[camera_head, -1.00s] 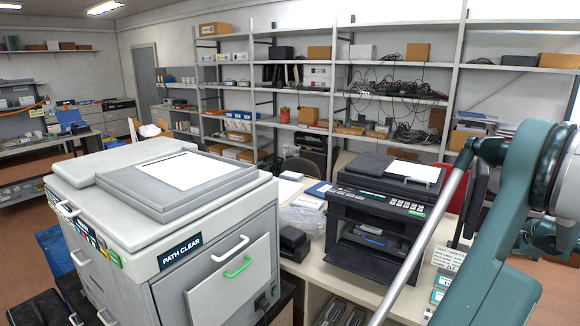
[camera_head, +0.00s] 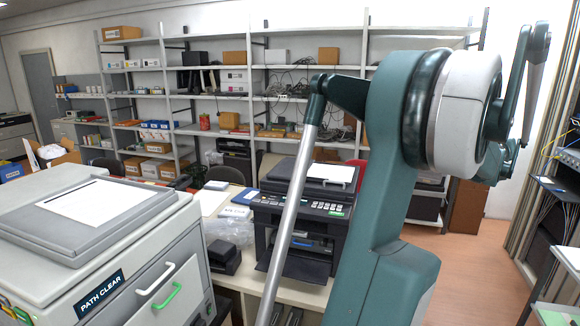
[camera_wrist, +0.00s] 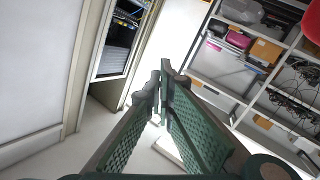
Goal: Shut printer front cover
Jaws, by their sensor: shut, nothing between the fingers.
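The black printer (camera_head: 322,207) stands on the bench in the middle of the head view. Its front is open, with blue parts showing inside. The front cover (camera_head: 308,264) appears folded down at its base, partly cut off by my arm's silver rod. My gripper (camera_wrist: 164,78) shows in the wrist view with its green padded fingers shut and empty. It points toward the shelves and a wall, away from the printer, which is not in the wrist view. I cannot make out the gripper in the head view.
A large grey copier (camera_head: 150,255) marked PATH CLEAR stands left of the printer. A small black device (camera_head: 224,256) and a clear plastic bag (camera_head: 232,230) lie between them. Loaded shelves (camera_head: 210,90) line the back wall. An equipment rack (camera_head: 565,190) stands at the right; open floor lies before it.

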